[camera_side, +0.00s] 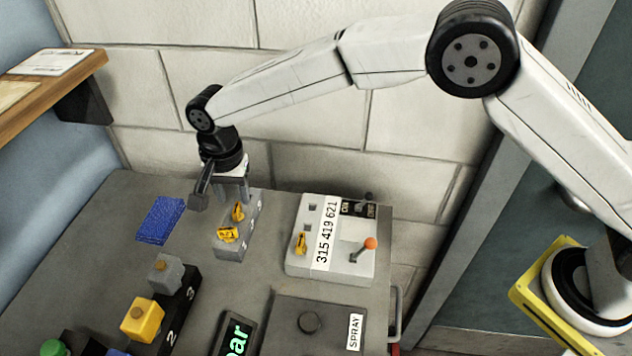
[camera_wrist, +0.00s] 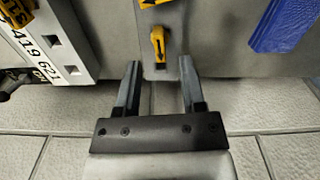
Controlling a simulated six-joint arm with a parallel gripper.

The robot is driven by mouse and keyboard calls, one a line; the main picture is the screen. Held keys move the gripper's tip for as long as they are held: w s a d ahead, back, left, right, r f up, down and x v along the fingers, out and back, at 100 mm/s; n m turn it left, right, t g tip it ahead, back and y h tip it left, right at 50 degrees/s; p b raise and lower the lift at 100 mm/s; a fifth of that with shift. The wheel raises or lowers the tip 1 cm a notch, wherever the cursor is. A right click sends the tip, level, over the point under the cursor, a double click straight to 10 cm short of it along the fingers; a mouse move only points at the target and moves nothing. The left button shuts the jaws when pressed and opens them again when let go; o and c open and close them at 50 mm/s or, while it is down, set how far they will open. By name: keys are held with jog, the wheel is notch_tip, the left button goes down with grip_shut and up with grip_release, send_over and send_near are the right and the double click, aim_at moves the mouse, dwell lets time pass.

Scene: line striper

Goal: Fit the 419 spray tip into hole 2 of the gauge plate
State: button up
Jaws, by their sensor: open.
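A grey block (camera_side: 226,250), which I take for the gauge plate, stands on the bench with small, unclear marks on its right side. Two yellow spray tips sit in it: a nearer one (camera_side: 228,235) and one farther back (camera_side: 238,211). I cannot read a size on either. The farther tip also shows in the wrist view (camera_wrist: 158,42), just beyond my fingertips. My gripper (camera_side: 233,198) is open and empty over the block's far end, its fingers apart in the wrist view (camera_wrist: 160,72). The far end is partly hidden by the fingers in the side view.
A white holder (camera_side: 291,264) marked 315 419 621 stands to the right, with a yellow tip (camera_side: 300,243) at 315 and an orange-knobbed lever (camera_side: 370,243). A blue pad (camera_side: 160,219) lies left. Coloured blocks on a numbered dark rack (camera_side: 189,291) stand in front.

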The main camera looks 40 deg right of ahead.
aim_at(236, 207)
jog(key=shift+f, duration=1.85)
grip_shut()
